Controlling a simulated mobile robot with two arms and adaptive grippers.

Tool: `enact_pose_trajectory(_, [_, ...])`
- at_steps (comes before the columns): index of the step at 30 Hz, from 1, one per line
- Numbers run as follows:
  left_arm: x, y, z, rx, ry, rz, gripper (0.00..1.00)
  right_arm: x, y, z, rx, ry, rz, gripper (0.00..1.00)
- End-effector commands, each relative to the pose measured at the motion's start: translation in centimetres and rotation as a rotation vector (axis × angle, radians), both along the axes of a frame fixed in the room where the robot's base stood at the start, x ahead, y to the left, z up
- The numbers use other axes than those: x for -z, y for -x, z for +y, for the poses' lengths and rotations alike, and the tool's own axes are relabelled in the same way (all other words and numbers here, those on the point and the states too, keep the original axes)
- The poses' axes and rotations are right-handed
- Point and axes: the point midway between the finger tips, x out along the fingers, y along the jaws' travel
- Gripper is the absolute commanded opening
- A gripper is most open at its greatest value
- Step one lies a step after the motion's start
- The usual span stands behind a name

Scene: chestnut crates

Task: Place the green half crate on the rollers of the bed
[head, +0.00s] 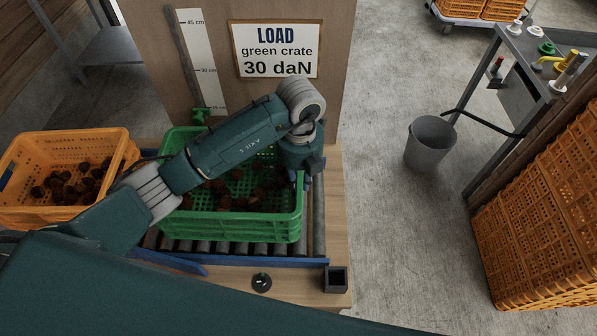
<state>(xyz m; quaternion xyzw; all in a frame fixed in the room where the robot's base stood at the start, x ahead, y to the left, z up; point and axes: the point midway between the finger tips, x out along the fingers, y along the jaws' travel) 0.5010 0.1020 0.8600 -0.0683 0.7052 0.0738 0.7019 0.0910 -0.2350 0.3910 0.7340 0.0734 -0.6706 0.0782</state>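The green half crate (240,228) holds brown chestnuts and appears to sit level over the rollers (205,245) of the bed, in the middle of the head view. Whether its base rests fully on them is hard to tell. My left arm reaches across the crate from the left. My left gripper (298,181) is at the crate's right wall, with a finger by the rim. The wrist hides most of the gripper, so its opening and grip do not show. My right gripper is not in view.
An orange crate (48,212) with chestnuts stands left of the bed. Behind the bed is a board with a scale (199,60) and a load sign (276,50). A grey bucket (430,145), side table (530,60) and stacked orange crates (545,215) stand right; floor between is clear.

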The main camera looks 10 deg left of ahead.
Motion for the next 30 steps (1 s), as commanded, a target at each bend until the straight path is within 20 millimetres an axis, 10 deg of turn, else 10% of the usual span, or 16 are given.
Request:
enact_pose_trajectory(14, [0.89,-0.12,0.11,0.001,-0.004,-0.004,0.0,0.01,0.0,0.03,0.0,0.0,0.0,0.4])
enact_pose_trajectory(18, [1.06,0.0,0.01,0.002,0.0,-0.001,0.34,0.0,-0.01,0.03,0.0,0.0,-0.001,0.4])
enact_pose_trajectory(30, [0.22,-0.13,-0.01,0.001,0.001,-0.004,0.34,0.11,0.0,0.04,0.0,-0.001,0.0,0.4])
